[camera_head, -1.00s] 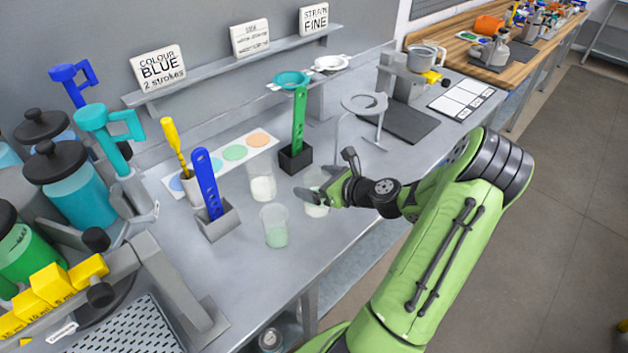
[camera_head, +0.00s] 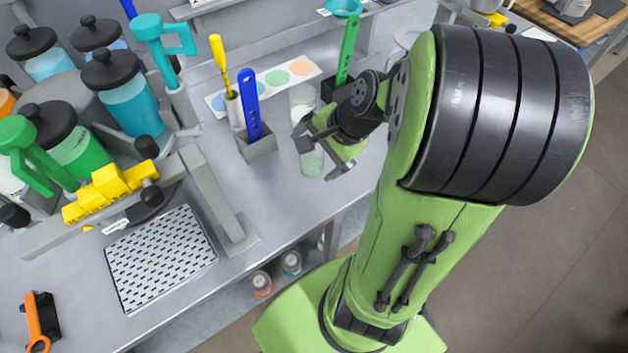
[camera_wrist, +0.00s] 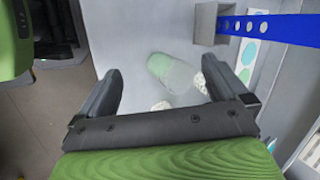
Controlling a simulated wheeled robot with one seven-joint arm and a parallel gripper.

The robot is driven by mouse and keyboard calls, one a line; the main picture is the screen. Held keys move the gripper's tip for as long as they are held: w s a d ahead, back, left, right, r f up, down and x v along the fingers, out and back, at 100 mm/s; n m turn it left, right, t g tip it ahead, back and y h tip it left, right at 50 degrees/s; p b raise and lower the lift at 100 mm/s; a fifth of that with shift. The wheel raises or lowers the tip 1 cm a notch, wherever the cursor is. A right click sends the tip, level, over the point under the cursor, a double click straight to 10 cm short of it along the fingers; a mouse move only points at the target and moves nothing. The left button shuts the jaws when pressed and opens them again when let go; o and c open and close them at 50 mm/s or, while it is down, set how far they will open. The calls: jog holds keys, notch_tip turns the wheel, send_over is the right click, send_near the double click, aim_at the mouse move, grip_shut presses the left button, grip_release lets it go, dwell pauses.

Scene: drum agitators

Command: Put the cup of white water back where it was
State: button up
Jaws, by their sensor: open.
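My gripper (camera_head: 320,150) is open and empty, above the front of the bench near the cups. In the wrist view, a clear cup with pale green liquid (camera_wrist: 172,72) shows between the two spread fingers, apart from them. That green cup (camera_head: 311,163) is partly covered by my gripper in the head view. A clear cup (camera_head: 302,98) stands behind it, its lower part hidden. Whitish contents of two other cups show at the wrist view's lower middle (camera_wrist: 160,106) and beside the right finger (camera_wrist: 200,83). One white cup is hidden behind my gripper in the head view.
A blue strip in a grey holder (camera_head: 258,147) stands left of the cups. A green strip (camera_head: 348,50) stands in a black holder behind. A perforated tray (camera_head: 160,258) and yellow-block arm (camera_head: 110,190) lie left. The bench's front edge is close.

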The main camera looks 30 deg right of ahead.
jog(key=s+a+r+n+h, duration=0.2)
jog(key=s+a+r+n, duration=0.6)
jog(key=s+n, duration=0.3)
jog(key=n, duration=0.4)
jog(key=shift+s+a+r+t+h, duration=0.15)
jog(key=shift+a+r+t+h, duration=0.15)
jog(key=shift+a+r, duration=0.05)
